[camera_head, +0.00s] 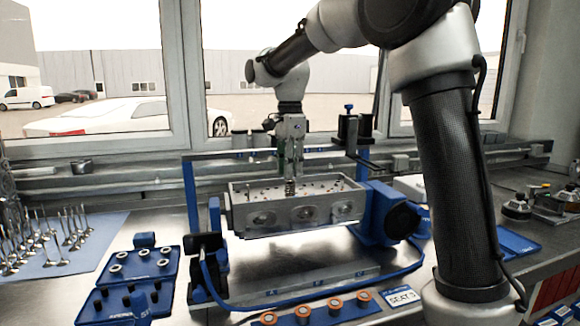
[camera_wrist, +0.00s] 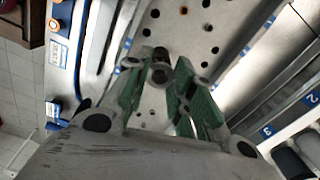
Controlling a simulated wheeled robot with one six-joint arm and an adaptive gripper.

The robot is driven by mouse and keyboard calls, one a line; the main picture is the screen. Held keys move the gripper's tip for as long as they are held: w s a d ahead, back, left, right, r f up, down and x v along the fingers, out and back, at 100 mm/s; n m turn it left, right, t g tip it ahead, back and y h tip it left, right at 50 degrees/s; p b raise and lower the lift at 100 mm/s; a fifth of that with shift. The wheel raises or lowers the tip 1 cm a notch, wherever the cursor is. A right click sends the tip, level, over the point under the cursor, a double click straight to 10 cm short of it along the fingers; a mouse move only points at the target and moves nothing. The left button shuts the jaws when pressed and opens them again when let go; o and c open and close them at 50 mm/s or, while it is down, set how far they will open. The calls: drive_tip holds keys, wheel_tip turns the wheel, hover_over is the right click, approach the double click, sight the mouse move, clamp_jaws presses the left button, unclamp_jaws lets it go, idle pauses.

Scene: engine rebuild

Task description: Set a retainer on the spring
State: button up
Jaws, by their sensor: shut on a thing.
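My gripper (camera_head: 290,163) points straight down over the grey cylinder head (camera_head: 300,216) in the middle of the head view. Its green fingers are shut on a small grey round part, apparently a retainer (camera_wrist: 160,72), seen between the fingertips in the wrist view. In the head view a dark coiled spring (camera_head: 290,188) stands upright on the cylinder head right below the fingertips. I cannot tell whether the held part touches the spring.
A blue fixture (camera_head: 384,213) holds the cylinder head. Blue trays (camera_head: 170,254) with small rings and dark parts lie at left, beside valves (camera_head: 66,238) on a blue mat. Orange-ringed parts (camera_head: 303,311) line the front. A blue hose curves across the bench.

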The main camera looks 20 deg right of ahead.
drive_tip(key=shift+f, duration=0.75)
drive_tip(key=o, duration=0.9)
drive_tip(key=shift+c, duration=0.2)
